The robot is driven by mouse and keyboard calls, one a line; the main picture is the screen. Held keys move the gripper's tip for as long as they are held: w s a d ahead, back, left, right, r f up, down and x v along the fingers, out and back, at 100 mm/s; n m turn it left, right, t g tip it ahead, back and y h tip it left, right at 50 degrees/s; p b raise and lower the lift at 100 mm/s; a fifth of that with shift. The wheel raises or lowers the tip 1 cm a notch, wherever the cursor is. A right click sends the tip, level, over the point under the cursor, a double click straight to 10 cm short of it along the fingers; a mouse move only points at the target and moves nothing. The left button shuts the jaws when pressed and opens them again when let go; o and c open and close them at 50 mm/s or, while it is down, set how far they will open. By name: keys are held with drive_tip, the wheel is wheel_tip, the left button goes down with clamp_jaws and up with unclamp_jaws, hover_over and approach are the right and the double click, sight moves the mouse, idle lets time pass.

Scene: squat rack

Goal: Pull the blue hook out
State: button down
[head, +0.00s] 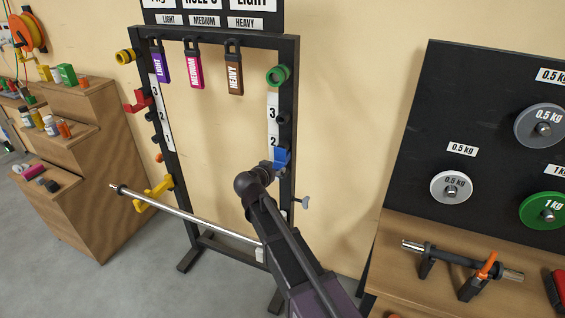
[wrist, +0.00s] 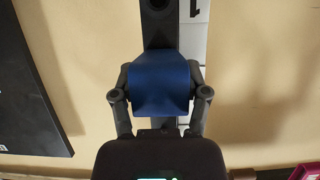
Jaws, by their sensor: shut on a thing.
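The blue hook (head: 282,158) is on the right upright of the squat rack, beside the number 2 on the white strip. In the wrist view the blue hook (wrist: 161,88) fills the space between the two fingers, in front of the dark upright. My gripper (wrist: 160,95) is shut on it, one finger on each side. In the head view my arm comes from the lower right and its wrist covers the gripper and part of the hook. Whether the hook is still seated in its hole is hidden.
A metal bar (head: 185,213) runs low across the rack, its left end at a yellow hook (head: 155,193). A red hook (head: 138,101) is on the left upright. A dark plate board (head: 480,130) stands at the right. Loops hang from the top crossbar.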

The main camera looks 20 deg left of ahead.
drive_tip(key=shift+s, duration=0.7)
idle(1.1)
drive_tip(key=s+a, duration=0.1)
drive_tip(key=s, duration=0.9)
drive_tip(key=shift+s+f+b, duration=0.25)
drive_tip(key=shift+f+b, duration=0.1)
drive_tip(key=shift+b, duration=0.05)
idle(1.8)
